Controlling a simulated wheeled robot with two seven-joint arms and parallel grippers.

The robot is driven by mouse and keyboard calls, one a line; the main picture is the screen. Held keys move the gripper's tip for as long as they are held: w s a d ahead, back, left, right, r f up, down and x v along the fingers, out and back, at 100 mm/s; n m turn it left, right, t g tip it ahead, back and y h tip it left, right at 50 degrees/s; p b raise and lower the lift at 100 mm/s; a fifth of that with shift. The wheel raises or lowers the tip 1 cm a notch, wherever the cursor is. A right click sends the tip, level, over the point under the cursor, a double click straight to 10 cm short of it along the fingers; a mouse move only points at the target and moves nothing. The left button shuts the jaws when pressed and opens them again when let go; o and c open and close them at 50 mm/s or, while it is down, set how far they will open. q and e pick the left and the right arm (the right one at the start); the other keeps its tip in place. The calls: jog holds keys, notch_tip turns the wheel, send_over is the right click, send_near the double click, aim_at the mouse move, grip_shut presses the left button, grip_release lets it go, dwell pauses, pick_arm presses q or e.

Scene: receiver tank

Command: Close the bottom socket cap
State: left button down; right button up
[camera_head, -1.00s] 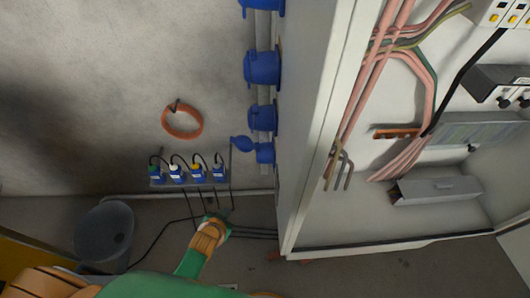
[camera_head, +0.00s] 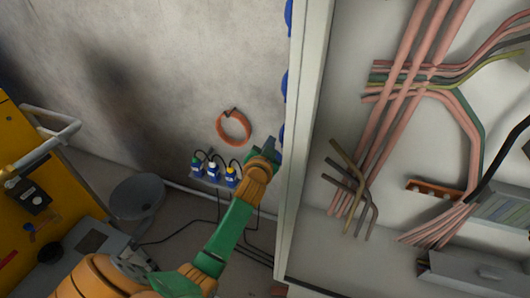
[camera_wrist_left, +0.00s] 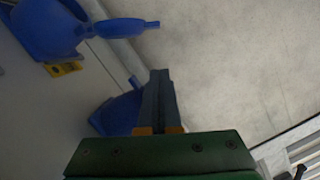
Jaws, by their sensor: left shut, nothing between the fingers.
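In the left wrist view, a blue socket (camera_wrist_left: 45,28) sits at the upper left on the pale cabinet side, and a flat blue cap (camera_wrist_left: 120,27) with a small tab stands open from it. Another blue socket part (camera_wrist_left: 116,115) is beside my left gripper (camera_wrist_left: 160,75), partly hidden behind its fingers; I cannot tell if they touch. In the head view my left gripper (camera_head: 270,148) is at the cabinet's left edge, its fingers shut and empty. The bottom socket is hidden there by the gripper and cabinet edge. My right gripper is out of view.
The open cabinet (camera_head: 308,130) with pink cables fills the right. An orange cable coil (camera_head: 233,127) hangs on the wall above small blue plugs (camera_head: 213,170). A yellow cart (camera_head: 30,140) is at far left.

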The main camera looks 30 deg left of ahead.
pick_arm(q)
jog(key=f, duration=0.1)
jog(key=a+f, duration=0.2)
jog(key=shift+s+f, duration=0.1)
jog(key=shift+f, duration=0.25)
